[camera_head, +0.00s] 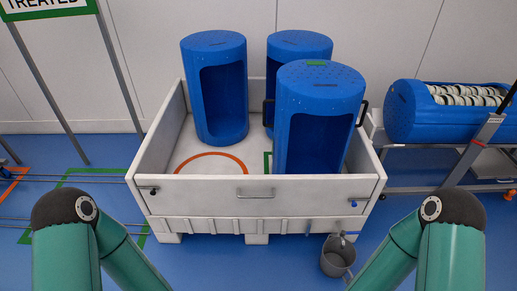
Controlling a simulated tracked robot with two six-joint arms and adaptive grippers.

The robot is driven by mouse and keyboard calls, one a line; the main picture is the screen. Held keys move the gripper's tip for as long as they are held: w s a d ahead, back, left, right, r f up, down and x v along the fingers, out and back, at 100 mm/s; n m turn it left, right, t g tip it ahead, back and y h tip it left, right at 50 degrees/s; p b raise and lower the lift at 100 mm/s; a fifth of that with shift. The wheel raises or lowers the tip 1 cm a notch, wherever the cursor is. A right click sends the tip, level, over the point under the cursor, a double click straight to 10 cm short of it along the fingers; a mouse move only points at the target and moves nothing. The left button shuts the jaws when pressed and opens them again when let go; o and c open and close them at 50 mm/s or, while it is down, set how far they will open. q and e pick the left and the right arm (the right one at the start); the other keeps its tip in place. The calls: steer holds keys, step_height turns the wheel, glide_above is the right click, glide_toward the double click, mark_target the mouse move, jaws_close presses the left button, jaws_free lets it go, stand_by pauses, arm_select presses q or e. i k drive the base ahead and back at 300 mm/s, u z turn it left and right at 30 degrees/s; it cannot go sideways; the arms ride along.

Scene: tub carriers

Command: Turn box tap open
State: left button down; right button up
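A white box (205,196) stands in the middle of the view and holds three blue tubs, one of them at its front right (310,110). A small tap-like fitting (342,238) shows low at the box's front right, just above a grey bucket (337,260). It is too small to tell whether it is open or closed. A small blue-handled fitting (352,204) sits on the front wall above it, and a dark one (153,191) at the front left. My teal arms show at both lower corners; both grippers are out of view.
A blue drum (410,115) with white rolls lies on a metal frame at the right. A sign (45,8) on grey posts stands at the left. Blue floor (215,265) is clear in front of the box, left of the bucket.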

mark_target(344, 233)
steer(key=u, duration=0.15)
steer(key=i, duration=0.95)
steer(key=z, duration=0.55)
steer(key=k, duration=1.2)
steer(key=z, duration=1.15)
steer(key=i, duration=1.85)
steer(key=u, duration=0.75)
